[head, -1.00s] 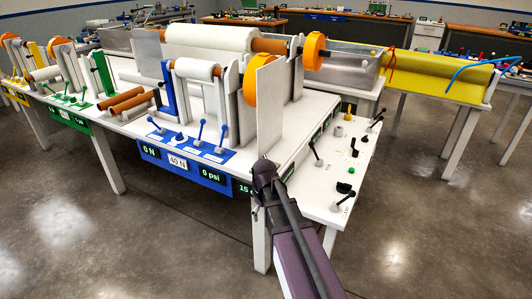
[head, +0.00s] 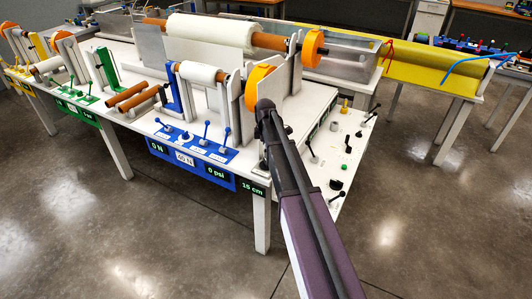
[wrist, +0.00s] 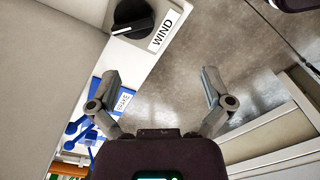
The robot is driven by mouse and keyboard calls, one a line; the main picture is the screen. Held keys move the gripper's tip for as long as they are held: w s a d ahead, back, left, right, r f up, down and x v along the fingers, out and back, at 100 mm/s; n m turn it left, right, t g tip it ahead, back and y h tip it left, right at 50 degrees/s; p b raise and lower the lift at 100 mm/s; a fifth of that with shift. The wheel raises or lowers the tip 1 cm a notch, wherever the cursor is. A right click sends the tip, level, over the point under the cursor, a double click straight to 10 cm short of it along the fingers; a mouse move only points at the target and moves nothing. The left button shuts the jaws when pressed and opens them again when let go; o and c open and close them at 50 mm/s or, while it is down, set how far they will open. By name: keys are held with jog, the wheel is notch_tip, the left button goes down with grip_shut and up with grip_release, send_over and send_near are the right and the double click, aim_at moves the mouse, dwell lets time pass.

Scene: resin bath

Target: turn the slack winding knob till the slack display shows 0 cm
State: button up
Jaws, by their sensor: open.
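The slack display (head: 252,188) on the front of the white machine table reads 15 cm in green. In the wrist view, a round black knob (wrist: 132,17) with a white pointer line sits on a white panel at the top edge, partly cut off. A label reading WIND (wrist: 166,31) is beside it. My gripper (wrist: 160,78) is open and empty, its fingers apart and short of the knob. In the head view my arm reaches up past the table's front right corner, and its end (head: 264,105) is before the orange wheel. I cannot tell where the WIND knob is in that view.
A blue panel (head: 200,150) with several levers is left of my arm. A BRAKE label (wrist: 124,99) shows near the left finger. The orange wheel (head: 262,82) and white rollers stand behind. A side shelf (head: 318,205) with knobs and levers is on the right. Open floor lies in front.

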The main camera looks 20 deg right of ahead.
aim_at(266, 163)
jog(key=w+r+n+p, duration=0.1)
jog(key=r, duration=0.1)
jog(key=w+d+r+n+p, duration=0.1)
jog(key=w+r, duration=0.1)
jog(key=shift+w+d+p, duration=0.15)
jog(key=shift+w+p, duration=0.1)
jog(key=shift+p, duration=0.05)
jog(key=shift+f, duration=0.2)
notch_tip(266, 163, down, 14)
jog(key=b, duration=1.3)
jog(key=shift+r+b, duration=0.2)
jog(key=shift+b, duration=0.2)
jog(key=c, duration=0.9)
